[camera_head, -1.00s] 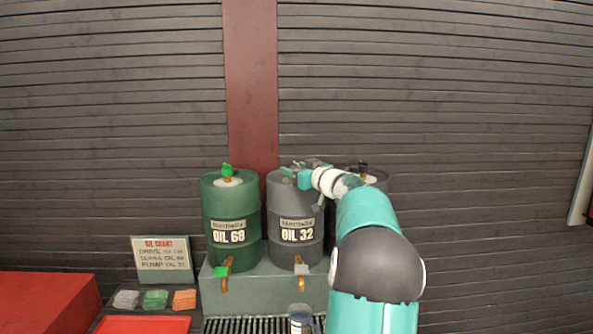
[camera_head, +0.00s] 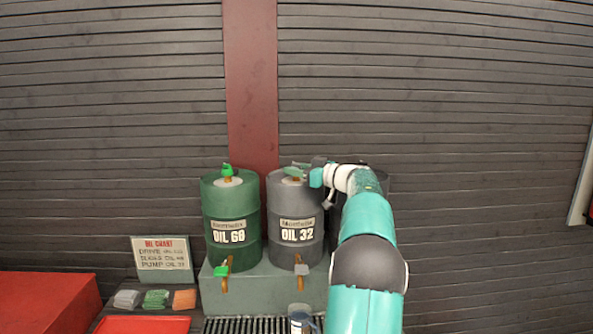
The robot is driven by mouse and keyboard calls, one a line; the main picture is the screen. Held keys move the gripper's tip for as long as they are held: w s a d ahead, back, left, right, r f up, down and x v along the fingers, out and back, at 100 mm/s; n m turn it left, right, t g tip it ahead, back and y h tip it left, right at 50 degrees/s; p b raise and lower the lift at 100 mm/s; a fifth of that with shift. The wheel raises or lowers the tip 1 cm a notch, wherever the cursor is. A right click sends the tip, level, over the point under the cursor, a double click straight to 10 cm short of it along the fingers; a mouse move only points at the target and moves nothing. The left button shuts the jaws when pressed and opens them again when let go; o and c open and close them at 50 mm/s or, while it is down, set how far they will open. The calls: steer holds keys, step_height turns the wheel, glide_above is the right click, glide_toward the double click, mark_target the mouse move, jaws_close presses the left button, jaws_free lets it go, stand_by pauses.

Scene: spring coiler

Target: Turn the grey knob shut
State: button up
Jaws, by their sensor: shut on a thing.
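The grey drum marked OIL 32 (camera_head: 296,250) stands upright on a grey-green stand. The grey knob (camera_head: 291,171) sits on a brass stem on its top, partly hidden by the jaws. My gripper (camera_head: 301,166) reaches in from the right over the drum top and is shut on the knob, though the jaws are small and hard to make out. A grey tap handle (camera_head: 301,269) sits on a brass tap low at the drum's front, clear of my gripper.
A green drum marked OIL 68 (camera_head: 231,245), with a green knob (camera_head: 227,169) on top, stands close on the left. My arm mostly hides a dark drum on the right. A jug (camera_head: 302,322) stands on the grating (camera_head: 245,325). An oil chart (camera_head: 161,259) stands lower left.

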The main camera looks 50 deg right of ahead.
steer(key=shift+r+n+y, duration=0.15)
steer(key=shift+n+y, duration=0.25)
steer(key=shift+y, duration=0.1)
steer(key=o, duration=0.9)
steer(key=shift+o, duration=0.2)
steer(key=shift+s, duration=0.15)
steer(key=s+d, duration=0.2)
steer(key=s, duration=1.1)
steer(key=shift+s, duration=0.2)
steer(key=shift+w, duration=0.1)
